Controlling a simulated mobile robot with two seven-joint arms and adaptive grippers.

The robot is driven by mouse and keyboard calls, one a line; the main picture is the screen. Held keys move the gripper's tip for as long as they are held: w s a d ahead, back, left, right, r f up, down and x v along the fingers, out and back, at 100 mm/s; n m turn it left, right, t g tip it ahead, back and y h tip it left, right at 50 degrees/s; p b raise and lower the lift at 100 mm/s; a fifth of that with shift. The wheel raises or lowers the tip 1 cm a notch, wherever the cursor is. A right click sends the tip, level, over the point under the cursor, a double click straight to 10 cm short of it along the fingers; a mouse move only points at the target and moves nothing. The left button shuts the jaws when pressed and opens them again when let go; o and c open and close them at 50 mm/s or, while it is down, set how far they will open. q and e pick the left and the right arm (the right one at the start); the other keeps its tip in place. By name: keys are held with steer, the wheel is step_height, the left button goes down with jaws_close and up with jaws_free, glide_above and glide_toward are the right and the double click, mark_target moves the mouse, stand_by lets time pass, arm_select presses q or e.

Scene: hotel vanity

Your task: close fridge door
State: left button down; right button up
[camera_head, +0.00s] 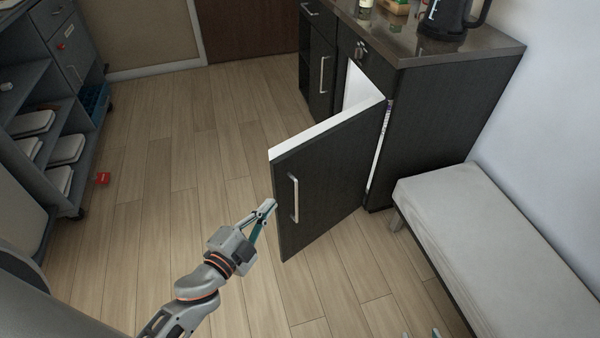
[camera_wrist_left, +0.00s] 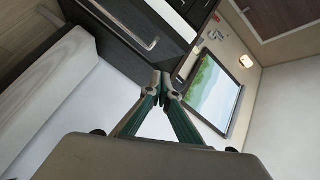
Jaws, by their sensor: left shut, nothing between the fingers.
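The fridge door (camera_head: 332,180) is a dark panel with a white inner edge and a vertical silver handle (camera_head: 294,198). It stands wide open, swung out from the dark cabinet (camera_head: 440,120). My left gripper (camera_head: 268,207) is shut and empty, just left of the door's free edge near the handle. In the left wrist view its fingertips (camera_wrist_left: 162,84) meet, and a dark panel with a silver handle (camera_wrist_left: 137,33) shows beyond them. I cannot tell whether the fingers touch the door. My right gripper is not clearly seen; only small tips show at the bottom edge of the head view.
A padded bench (camera_head: 490,240) stands right of the cabinet. A black kettle (camera_head: 446,18) and small items stand on the countertop (camera_head: 410,42). A grey shelf cart (camera_head: 50,95) is at the left, with a small red object (camera_head: 102,178) beside it. The wooden floor between is clear.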

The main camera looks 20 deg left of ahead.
mark_target(297, 165)
arm_select(q)
steer(key=w+d+m+h+b, duration=0.1)
steer(key=w+m, duration=0.1)
steer(key=w, duration=0.3)
steer(key=w+d+m+b, duration=0.1)
steer(key=w+m, duration=0.2)
steer(key=w, duration=0.2)
steer(key=w+d+m+h+b, duration=0.1)
steer(key=w+m, duration=0.1)
steer(key=w, duration=0.4)
steer(key=shift+f+h, duration=0.3)
steer(key=shift+f, duration=0.05)
steer(key=shift+w+a, duration=0.1)
steer(key=shift+w, duration=0.1)
steer(key=shift+a+r, duration=0.1)
steer(key=shift+r, duration=0.1)
arm_select(e)
steer(key=shift+w+a+f, duration=0.15)
steer(key=shift+f, duration=0.2)
steer(key=shift+w+a+f, duration=0.1)
steer(key=shift+f, duration=0.25)
arm_select(q)
steer(key=shift+w, duration=0.1)
arm_select(e)
steer(key=shift+f, duration=0.15)
